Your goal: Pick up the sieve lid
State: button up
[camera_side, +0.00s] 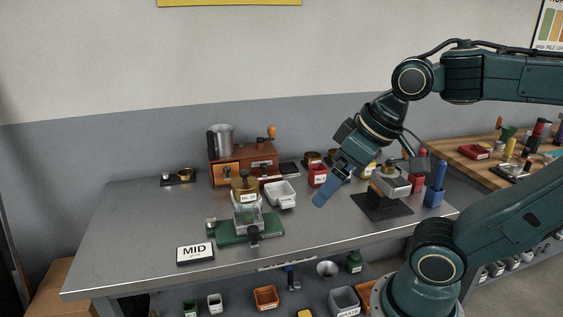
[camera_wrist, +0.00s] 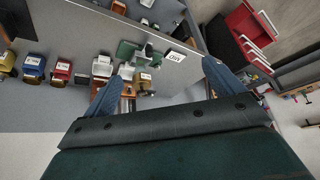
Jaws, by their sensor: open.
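My gripper (camera_side: 320,199) is in the air above the right half of the grey metal bench in the side view, its blue fingers angled down to the left. In the wrist view my gripper (camera_wrist: 163,70) has its two fingers wide apart with nothing held between them. No part is clearly recognisable as the sieve lid. A small green stand with a pale box (camera_side: 247,219) sits left of my gripper; the green stand also shows in the wrist view (camera_wrist: 127,52). Behind it is a brass-coloured labelled container with a dark knob on top (camera_side: 244,182). My gripper touches neither.
A wooden grinder box (camera_side: 229,166) with a metal cup is at the back. A white tub (camera_side: 281,195), a red bin (camera_side: 317,176), a roaster on a black mat (camera_side: 386,209) and a blue holder (camera_side: 435,196) stand nearby.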

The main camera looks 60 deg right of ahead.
jog(key=w+r+m+g, duration=0.2)
jog(key=w+r+m, duration=0.1)
jog(key=w, duration=0.5)
jog(key=m+g+y, duration=0.2)
jog(key=m+g, duration=0.2)
jog(key=m, duration=0.6)
send_over(245, 171)
jog(key=f, duration=0.8)
jog(key=shift+w+d+f, duration=0.15)
jog(key=shift+w+d, duration=0.05)
jog(key=shift+d, duration=0.15)
jog(key=shift+w+d+f, duration=0.15)
jog(key=shift+d+f, duration=0.1)
jog(key=shift+a+f, duration=0.15)
jog(key=shift+f, duration=0.45)
jog(key=shift+s+a+f, duration=0.1)
jog(key=shift+a+f, duration=0.05)
jog(key=shift+f, duration=0.9)
jog(key=shift+s+a+f, duration=0.1)
jog(key=shift+f, duration=0.9)
jog(key=shift+s+a+f, duration=0.1)
jog(key=shift+a+f, duration=0.05)
jog(key=shift+f, duration=0.9)
